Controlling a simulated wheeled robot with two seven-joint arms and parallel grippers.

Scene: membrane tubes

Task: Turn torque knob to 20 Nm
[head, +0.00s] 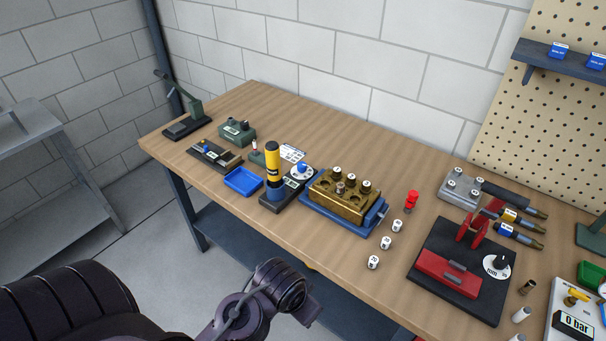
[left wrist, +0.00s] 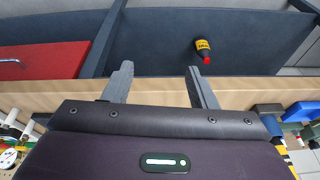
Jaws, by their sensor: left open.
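The likely torque knob is a black knob (head: 502,262) on a white dial marked in what looks like Nm. It sits at the right of a black base plate (head: 440,290) with a red block and red uprights. The dial's numbers are too small to read for a setting. My left gripper (left wrist: 160,82) shows in the left wrist view, its two fingers apart with nothing between them, over the table's front edge. In the head view my left arm is at the bottom, short of the table and well left of the knob; the fingers are hidden there. My right gripper is not in view.
A brass block on a blue base (head: 345,205) stands mid-table, beside a second dial with a blue knob (head: 301,171). Several white numbered caps (head: 386,243) stand between block and plate. A yellow bottle (left wrist: 202,46) appears below the table edge.

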